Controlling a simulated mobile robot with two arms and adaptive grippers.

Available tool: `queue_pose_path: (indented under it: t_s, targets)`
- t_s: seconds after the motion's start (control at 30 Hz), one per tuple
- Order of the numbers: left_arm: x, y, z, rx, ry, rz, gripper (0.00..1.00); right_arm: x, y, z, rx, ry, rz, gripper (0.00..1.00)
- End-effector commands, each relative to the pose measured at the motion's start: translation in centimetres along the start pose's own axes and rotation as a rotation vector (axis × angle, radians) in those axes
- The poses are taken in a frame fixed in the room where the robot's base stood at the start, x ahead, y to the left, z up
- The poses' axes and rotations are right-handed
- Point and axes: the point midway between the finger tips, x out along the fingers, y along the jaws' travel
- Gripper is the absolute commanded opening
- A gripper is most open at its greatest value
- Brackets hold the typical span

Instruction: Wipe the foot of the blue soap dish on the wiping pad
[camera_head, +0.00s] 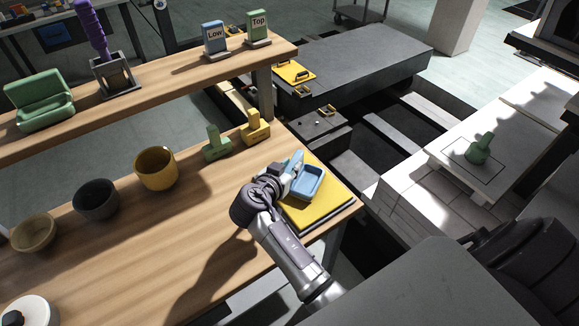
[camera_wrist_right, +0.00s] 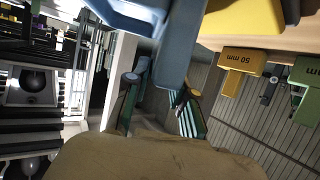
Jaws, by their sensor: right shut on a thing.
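The blue soap dish (camera_head: 310,184) is a shallow tray with a raised upright tab. My right gripper (camera_head: 291,174) is shut on it at the tab. In the right wrist view the tab (camera_wrist_right: 178,48) stands between the two fingers (camera_wrist_right: 158,100), and the dish body (camera_wrist_right: 138,14) fills the top edge. The dish is over the yellow wiping pad (camera_head: 328,206), which lies at the right corner of the wooden table. I cannot tell whether its foot touches the pad; the foot is hidden. The yellow pad also shows in the wrist view (camera_wrist_right: 240,17). My left gripper is not in view.
Green (camera_head: 216,143) and yellow (camera_head: 256,126) gauge blocks stand just behind the pad. A yellow pot (camera_head: 155,168), a dark pot (camera_head: 96,199) and a tan bowl (camera_head: 34,232) stand left on the table. A raised shelf (camera_head: 180,80) runs behind. A green piece (camera_head: 479,150) stands on the kiln car.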

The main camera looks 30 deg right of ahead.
Motion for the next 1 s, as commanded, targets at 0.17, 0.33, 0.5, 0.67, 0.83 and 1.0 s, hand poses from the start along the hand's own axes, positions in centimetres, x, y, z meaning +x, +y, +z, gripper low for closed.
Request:
queue_pose_path:
  t_s: [0.17,0.33,0.5,0.67,0.83,1.0]
  targets:
    - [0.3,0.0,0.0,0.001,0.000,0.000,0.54,0.1,0.0,0.1,0.001,0.003,-0.001,0.00]
    - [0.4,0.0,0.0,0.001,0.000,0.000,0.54,0.1,0.0,0.2,0.001,0.003,-0.001,0.00]
    - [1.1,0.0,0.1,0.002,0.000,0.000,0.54,0.6,-0.7,0.2,0.002,0.003,-0.001,0.00]
    - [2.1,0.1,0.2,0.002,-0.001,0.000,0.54,1.2,-1.8,0.0,0.003,0.003,-0.001,0.00]
    - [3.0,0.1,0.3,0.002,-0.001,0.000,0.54,1.8,-2.9,-0.2,0.002,0.002,-0.001,0.00]
    - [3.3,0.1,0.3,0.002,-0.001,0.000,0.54,2.0,-3.5,-0.5,0.001,0.001,0.000,0.00]
